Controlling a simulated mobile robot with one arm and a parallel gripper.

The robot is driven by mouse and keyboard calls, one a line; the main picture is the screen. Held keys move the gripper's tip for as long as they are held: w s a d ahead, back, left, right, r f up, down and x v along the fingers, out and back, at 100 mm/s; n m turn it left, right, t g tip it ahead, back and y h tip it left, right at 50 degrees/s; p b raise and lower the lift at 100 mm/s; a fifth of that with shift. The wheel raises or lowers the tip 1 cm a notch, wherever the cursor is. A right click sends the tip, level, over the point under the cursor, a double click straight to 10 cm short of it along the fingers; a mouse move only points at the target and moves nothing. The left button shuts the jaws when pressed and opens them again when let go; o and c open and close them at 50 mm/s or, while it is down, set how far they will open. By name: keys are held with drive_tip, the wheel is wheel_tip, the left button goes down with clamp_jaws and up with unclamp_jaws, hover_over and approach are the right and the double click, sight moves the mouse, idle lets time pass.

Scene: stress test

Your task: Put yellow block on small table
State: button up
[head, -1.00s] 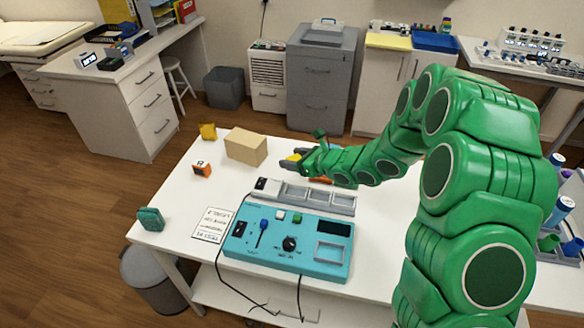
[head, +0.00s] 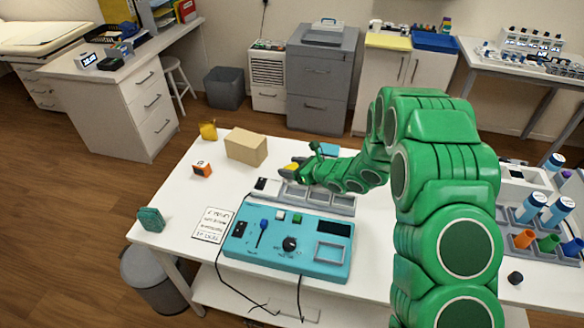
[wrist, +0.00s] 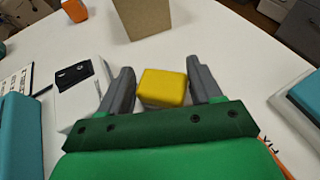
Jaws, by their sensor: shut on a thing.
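The yellow block (wrist: 163,87) sits between the two grey fingers of my gripper (wrist: 162,74) in the wrist view. My gripper is shut on it. In the head view the block (head: 290,167) is a small yellow patch at the tip of my green arm, partly hidden by the fingers of my gripper (head: 294,170). It is over the white table (head: 180,211), behind the teal device; I cannot tell its exact height. A white table also stands at the back right (head: 482,54). I cannot tell which table is the small one.
A cardboard box (head: 246,147), an orange block (head: 202,169) and another yellow thing (head: 208,131) stand on the table's left. The teal device (head: 290,243), a grey tray (head: 335,203) and a paper (head: 213,225) lie in front. A tube rack (head: 540,226) stands right.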

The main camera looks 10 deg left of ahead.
drive_tip(key=shift+f, duration=0.2)
drive_tip(key=o, duration=0.7)
drive_tip(key=shift+o, duration=0.2)
drive_tip(key=shift+r, duration=0.1)
drive_tip(key=shift+d+r, duration=0.1)
drive_tip(key=v, duration=1.1)
drive_tip(key=shift+s+d+r, duration=0.15)
drive_tip(key=shift+d, duration=0.2)
drive_tip(key=shift+r, duration=0.1)
